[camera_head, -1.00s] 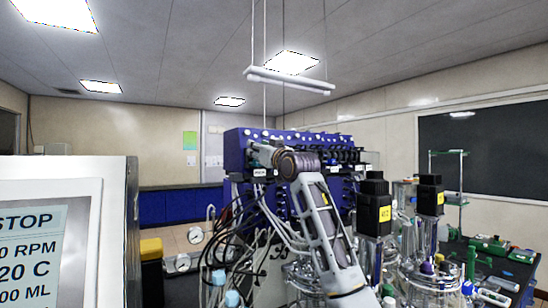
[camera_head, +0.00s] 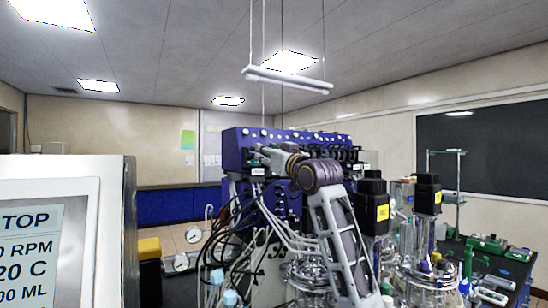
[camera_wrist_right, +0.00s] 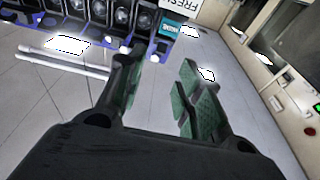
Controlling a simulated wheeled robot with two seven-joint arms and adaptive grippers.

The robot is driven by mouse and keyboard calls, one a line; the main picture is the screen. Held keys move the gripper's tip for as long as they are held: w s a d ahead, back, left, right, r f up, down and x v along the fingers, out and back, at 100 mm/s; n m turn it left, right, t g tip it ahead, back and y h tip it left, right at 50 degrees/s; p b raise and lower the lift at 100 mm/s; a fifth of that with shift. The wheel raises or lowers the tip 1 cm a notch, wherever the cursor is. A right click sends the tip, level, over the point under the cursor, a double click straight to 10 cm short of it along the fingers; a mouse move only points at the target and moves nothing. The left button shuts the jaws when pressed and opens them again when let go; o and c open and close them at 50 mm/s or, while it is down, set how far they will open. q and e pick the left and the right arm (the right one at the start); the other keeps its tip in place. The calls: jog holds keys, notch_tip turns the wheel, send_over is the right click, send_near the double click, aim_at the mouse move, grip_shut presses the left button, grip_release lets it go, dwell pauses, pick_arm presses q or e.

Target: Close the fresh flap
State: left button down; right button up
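The blue pump unit (camera_head: 236,150) stands in the middle of the head view, with black pump heads (camera_head: 346,152) along its front. In the right wrist view a row of black pump heads (camera_wrist_right: 101,12) and a sign reading FRESH (camera_wrist_right: 180,9) show at the top edge. I cannot make out which part is the fresh flap or how far it is open. My right gripper (camera_wrist_right: 163,84) is open, with nothing between its green pads. In the head view my right gripper (camera_head: 270,156) is in front of the unit's upper left part. My left gripper is out of view.
Glass vessels (camera_head: 415,270) with black motors (camera_head: 373,208) stand right of my arm. Cables and tubes (camera_head: 262,235) hang below the unit. A white cabinet with a screen (camera_head: 42,250) fills the left foreground. A lamp (camera_head: 287,80) hangs above.

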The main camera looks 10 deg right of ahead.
jog(key=shift+v, duration=1.65)
jog(key=shift+r, duration=0.15)
